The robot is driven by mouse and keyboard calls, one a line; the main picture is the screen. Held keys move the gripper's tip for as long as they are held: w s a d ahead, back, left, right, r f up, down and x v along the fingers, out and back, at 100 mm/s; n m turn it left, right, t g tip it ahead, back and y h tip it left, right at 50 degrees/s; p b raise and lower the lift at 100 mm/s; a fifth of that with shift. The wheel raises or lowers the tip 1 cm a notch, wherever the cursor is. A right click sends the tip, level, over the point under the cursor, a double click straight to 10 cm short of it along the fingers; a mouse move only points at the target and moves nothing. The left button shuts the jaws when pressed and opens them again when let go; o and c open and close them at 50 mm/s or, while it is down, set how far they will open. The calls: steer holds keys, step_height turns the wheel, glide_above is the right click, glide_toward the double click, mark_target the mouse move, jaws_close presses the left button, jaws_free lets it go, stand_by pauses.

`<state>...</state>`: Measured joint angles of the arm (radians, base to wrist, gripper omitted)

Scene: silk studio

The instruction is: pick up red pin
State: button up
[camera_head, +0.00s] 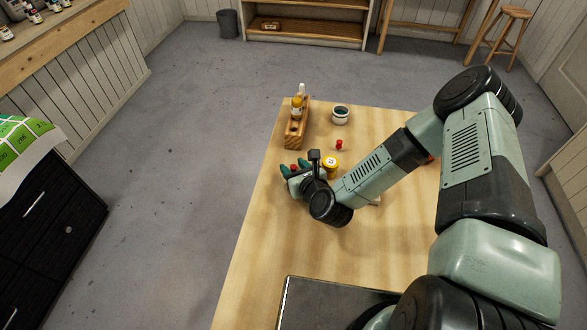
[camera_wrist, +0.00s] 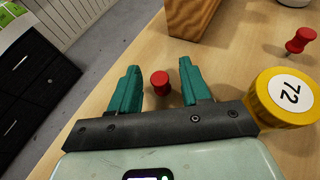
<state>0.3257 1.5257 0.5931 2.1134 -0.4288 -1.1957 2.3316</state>
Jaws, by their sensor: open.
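My gripper (camera_wrist: 159,65) is open, its two teal fingers apart. A red pin (camera_wrist: 160,83) shows between the fingers in the wrist view, with a gap on each side. Its round head faces the camera and hides the rest of it. In the head view my gripper (camera_head: 293,166) is low over the left edge of the table, with a bit of red between the fingers. A second red pin (camera_wrist: 300,40) stands on the table further right, and it also shows in the head view (camera_head: 339,145).
A cup (camera_head: 341,117) stands beside the rack. A dark panel (camera_head: 335,300) lies at the table's near end. Bare wood lies between.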

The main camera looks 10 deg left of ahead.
mark_target(294, 167)
steer(key=shift+w+a+f, duration=0.15)
steer(key=shift+w, duration=0.1)
jaws_close()
step_height(294, 167, up, 10)
steer(key=w+d+r+m+t+h, duration=0.1)
steer(key=w+d+r+m+h, duration=0.1)
steer(key=d+r, duration=0.8)
steer(key=w+d+r+m+t+h, duration=0.1)
steer(key=d+r+m+h, duration=0.4)
steer(key=d+r, duration=0.6)
step_height(294, 167, up, 7)
steer(key=shift+w+f+h, duration=0.15)
steer(key=shift+w+h, duration=0.25)
steer(key=shift+w, duration=0.4)
